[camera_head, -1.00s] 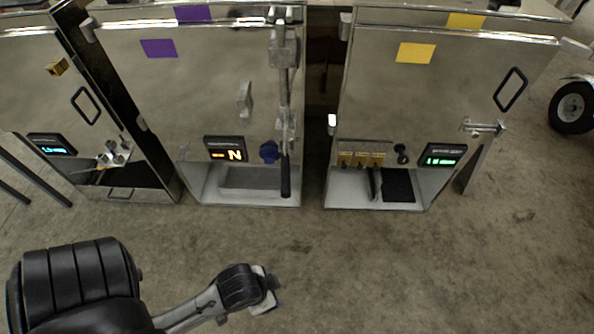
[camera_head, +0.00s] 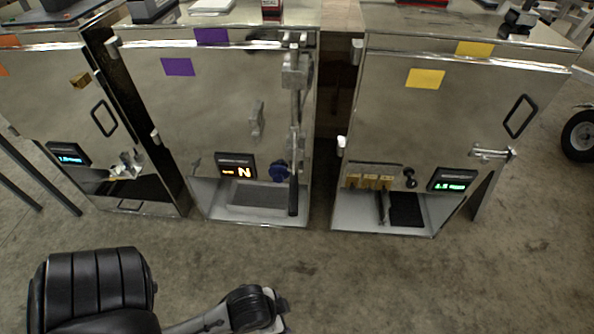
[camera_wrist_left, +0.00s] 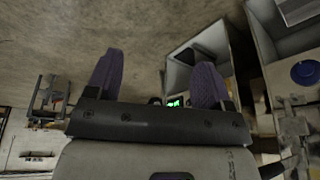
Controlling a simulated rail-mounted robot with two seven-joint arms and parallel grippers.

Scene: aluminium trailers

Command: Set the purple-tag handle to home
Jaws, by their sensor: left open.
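The purple-tag trailer door carries two purple tags (camera_head: 178,67) and a display (camera_head: 237,166) with an orange "N". Its handle is a long upright metal bar (camera_head: 294,140) near the door's right edge, with a black grip (camera_head: 293,197) hanging down. A blue knob (camera_head: 278,172) sits just left of it; a blue round knob (camera_wrist_left: 305,72) also shows in the left wrist view. My left gripper (camera_wrist_left: 156,80) is open and empty, its two purple-grey fingers apart. In the head view my left arm is low at the bottom, well in front of the handle and apart from it. My right gripper is out of view.
A yellow-tag trailer (camera_head: 426,79) stands to the right across a narrow dark gap, with a green display (camera_head: 451,180). Another trailer (camera_head: 50,90) with a cyan display stands at left. A trailer wheel (camera_head: 579,135) is at far right. The concrete floor in front is clear.

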